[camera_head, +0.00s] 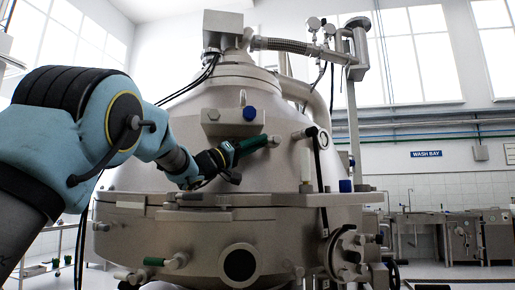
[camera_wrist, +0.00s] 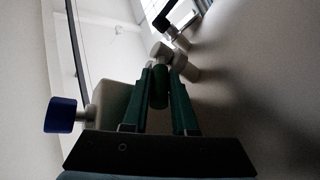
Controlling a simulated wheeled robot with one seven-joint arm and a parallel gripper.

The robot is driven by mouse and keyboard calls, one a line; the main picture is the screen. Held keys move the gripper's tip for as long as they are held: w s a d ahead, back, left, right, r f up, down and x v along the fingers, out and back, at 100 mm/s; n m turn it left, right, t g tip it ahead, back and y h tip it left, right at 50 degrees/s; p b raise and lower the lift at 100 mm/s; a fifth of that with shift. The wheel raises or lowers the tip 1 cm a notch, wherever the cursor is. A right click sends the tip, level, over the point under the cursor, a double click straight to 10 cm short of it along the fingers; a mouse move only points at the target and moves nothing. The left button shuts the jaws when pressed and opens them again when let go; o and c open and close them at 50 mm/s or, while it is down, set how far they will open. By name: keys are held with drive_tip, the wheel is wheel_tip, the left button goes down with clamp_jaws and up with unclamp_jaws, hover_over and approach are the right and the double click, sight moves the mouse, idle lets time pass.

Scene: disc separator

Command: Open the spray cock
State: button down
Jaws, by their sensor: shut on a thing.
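A cock with a green handle (camera_wrist: 159,88) shows in the wrist view, with its pale metal body (camera_wrist: 162,52) just beyond my fingertips. In the head view the cock's metal body (camera_head: 274,141) sticks out from the upper side of the separator (camera_head: 205,128). My gripper (camera_wrist: 161,74) has dark green fingers, one on each side of the handle, and is shut on it. In the head view my gripper (camera_head: 258,143) reaches the cock from the left. The green of fingers and handle merges there, so the handle's exact angle is hard to tell.
A blue knob (camera_head: 249,113) sits close above my gripper; it also shows in the wrist view (camera_wrist: 62,115). Another green-handled cock (camera_head: 153,261) is low on the separator. The curved shell lies close beside my fingers.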

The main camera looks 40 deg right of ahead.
drive_tip(key=c, duration=1)
unclamp_jaws()
drive_tip(key=b+v, duration=0.4)
drive_tip(key=v, duration=0.7)
drive_tip(key=shift+d+f, duration=0.1)
